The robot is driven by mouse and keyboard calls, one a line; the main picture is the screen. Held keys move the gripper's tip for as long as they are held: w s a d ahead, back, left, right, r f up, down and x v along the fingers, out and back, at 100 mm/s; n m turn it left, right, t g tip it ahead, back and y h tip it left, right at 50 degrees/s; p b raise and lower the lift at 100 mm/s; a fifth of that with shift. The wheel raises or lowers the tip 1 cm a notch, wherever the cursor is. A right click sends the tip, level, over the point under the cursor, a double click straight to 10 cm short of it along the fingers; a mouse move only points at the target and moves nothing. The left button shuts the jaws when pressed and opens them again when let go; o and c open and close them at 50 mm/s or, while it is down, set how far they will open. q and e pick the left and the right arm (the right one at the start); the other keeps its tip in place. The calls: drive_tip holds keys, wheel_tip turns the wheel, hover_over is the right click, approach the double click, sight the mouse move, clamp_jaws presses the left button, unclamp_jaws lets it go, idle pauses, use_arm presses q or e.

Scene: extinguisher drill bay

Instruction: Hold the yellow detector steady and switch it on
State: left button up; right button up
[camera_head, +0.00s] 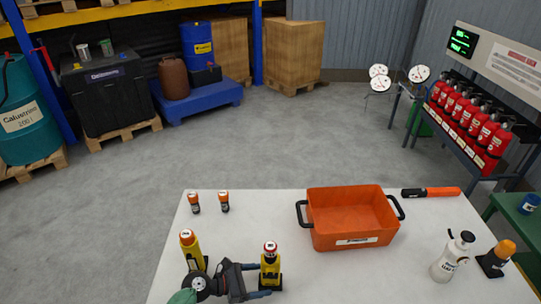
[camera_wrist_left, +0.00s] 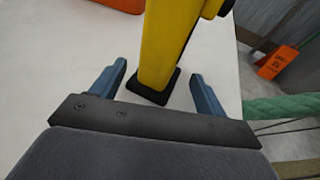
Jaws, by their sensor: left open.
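A yellow detector (camera_head: 270,262) with a red-and-white top and black base stands upright on the white table near its front edge. In the left wrist view its yellow body (camera_wrist_left: 167,40) rises from the black foot, and its top is cut off. My left gripper (camera_head: 258,281) is open, with its blue fingers pointing at the detector. In the left wrist view the fingertips (camera_wrist_left: 159,72) lie to either side of the detector's lower part, with gaps visible. I cannot see a switch clearly. My right gripper is not in view.
A second yellow device (camera_head: 190,250) with an orange top stands left, close behind my left wrist. An orange bin (camera_head: 355,222) stands right of the detector. Two small orange-capped items (camera_head: 209,202), a white bottle (camera_head: 453,256) and an orange-black baton (camera_head: 431,192) are also on the table.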

sight(274, 283)
use_arm(q)
drive_tip(key=shift+p+x, duration=0.3)
drive_tip(key=shift+x, duration=0.7)
drive_tip(key=shift+w+d+f, duration=0.1)
drive_tip(key=shift+w+d, duration=0.05)
drive_tip(key=shift+d, duration=0.3)
drive_tip(key=c, duration=1.3)
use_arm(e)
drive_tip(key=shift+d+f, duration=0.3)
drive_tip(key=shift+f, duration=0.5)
use_arm(q)
drive_tip(key=shift+o, duration=0.2)
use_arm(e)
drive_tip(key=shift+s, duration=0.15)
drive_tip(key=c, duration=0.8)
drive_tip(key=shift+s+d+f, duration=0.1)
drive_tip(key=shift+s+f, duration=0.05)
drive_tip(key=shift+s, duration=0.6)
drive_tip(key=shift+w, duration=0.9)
